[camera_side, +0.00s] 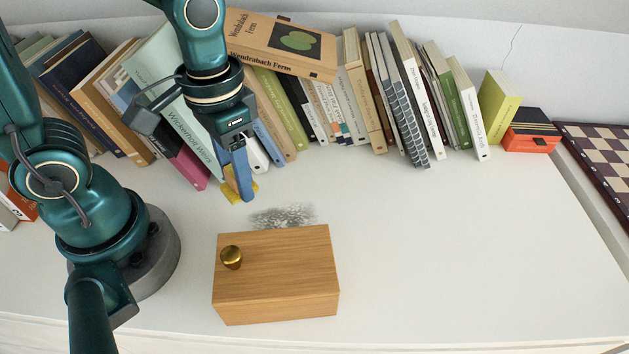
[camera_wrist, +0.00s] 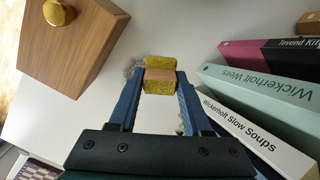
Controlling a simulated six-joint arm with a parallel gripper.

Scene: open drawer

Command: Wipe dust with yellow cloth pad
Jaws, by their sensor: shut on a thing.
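The yellow cloth pad (camera_wrist: 160,76) is held between the blue fingertips of my gripper (camera_wrist: 157,98) in the wrist view. In the side view a bit of the pad (camera_side: 230,184) shows beside my gripper (camera_side: 241,190), which is shut on it just in front of the books. A grey patch of dust (camera_side: 283,215) lies on the white surface, to the right of and a little nearer than the pad. Part of the dust (camera_wrist: 133,68) shows at the left of the pad in the wrist view. I cannot tell whether the pad touches the surface.
A wooden box (camera_side: 275,275) with a brass knob stands right in front of the dust. A row of books (camera_side: 380,95) runs along the back, close behind my gripper. A chessboard (camera_side: 600,150) lies at the right. The white surface (camera_side: 450,250) right of the box is clear.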

